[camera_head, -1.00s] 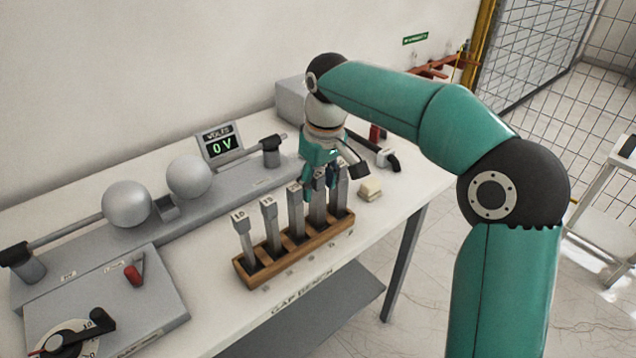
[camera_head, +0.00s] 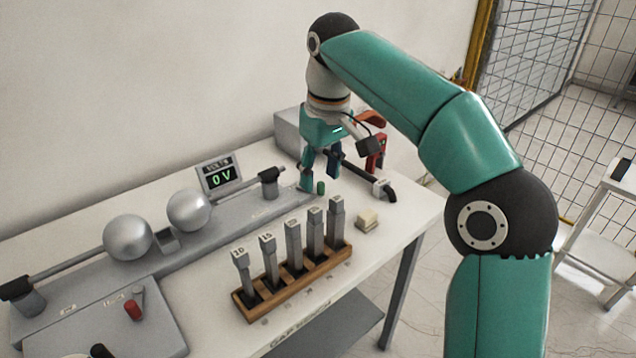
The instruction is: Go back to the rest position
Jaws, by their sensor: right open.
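My right gripper (camera_head: 320,180) is open and empty. It hangs fingers down above the back part of the bench, behind the wooden rack (camera_head: 296,283). Several grey gauge blocks (camera_head: 294,246) stand upright in the rack, and the gripper is apart from them. My right arm comes in from the right and arches over the bench's right end. My left gripper is not in view.
The bench (camera_head: 220,318) carries two metal spheres (camera_head: 128,238) on a rail, a display reading 0 V (camera_head: 222,177), a grey box (camera_head: 291,132) and a black-handled tool (camera_head: 381,186). A small cream block (camera_head: 367,220) lies right of the rack. A mesh fence (camera_head: 540,60) stands behind.

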